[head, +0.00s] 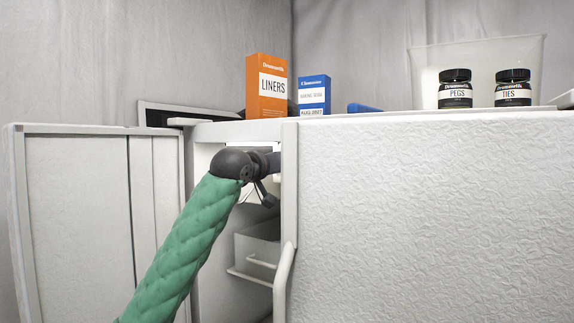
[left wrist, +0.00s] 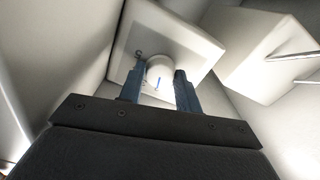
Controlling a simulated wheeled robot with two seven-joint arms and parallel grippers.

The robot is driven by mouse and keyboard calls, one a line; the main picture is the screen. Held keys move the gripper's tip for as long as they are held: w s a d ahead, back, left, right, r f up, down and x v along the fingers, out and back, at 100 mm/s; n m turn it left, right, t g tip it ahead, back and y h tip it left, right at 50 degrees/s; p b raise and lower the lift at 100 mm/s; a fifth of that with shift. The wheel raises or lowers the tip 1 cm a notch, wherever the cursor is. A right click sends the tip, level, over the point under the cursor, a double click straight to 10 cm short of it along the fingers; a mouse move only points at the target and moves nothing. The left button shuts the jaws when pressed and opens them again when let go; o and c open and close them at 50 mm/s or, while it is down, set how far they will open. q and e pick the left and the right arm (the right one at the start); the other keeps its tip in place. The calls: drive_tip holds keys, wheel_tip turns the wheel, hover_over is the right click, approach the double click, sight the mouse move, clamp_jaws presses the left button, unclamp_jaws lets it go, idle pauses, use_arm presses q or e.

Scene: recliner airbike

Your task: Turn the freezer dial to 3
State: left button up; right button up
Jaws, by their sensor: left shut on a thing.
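The freezer dial (left wrist: 158,72) is a round white knob with a blue mark, set on a pale square panel (left wrist: 190,45) in the left wrist view. My left gripper (left wrist: 160,85) is shut on the dial, one blue finger on each side of it. The number that the mark points to cannot be read. In the head view my left arm, in a green sleeve, reaches into the open freezer (head: 222,290), and its fingers are hidden behind the right-hand door edge. My right gripper is in neither view.
One freezer door (head: 75,220) stands open at left; a wide white door (head: 430,210) with a handle (head: 284,280) is at right. A white drawer (head: 262,250) sits inside below my arm. Orange (head: 266,87) and blue (head: 313,93) boxes and two dark jars (head: 455,88) stand on top.

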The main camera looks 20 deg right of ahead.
use_arm(q)
drive_tip(key=shift+m, duration=1)
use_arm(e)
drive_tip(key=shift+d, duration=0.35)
use_arm(q)
drive_tip(key=m, duration=0.2)
drive_tip(key=shift+m, duration=0.4)
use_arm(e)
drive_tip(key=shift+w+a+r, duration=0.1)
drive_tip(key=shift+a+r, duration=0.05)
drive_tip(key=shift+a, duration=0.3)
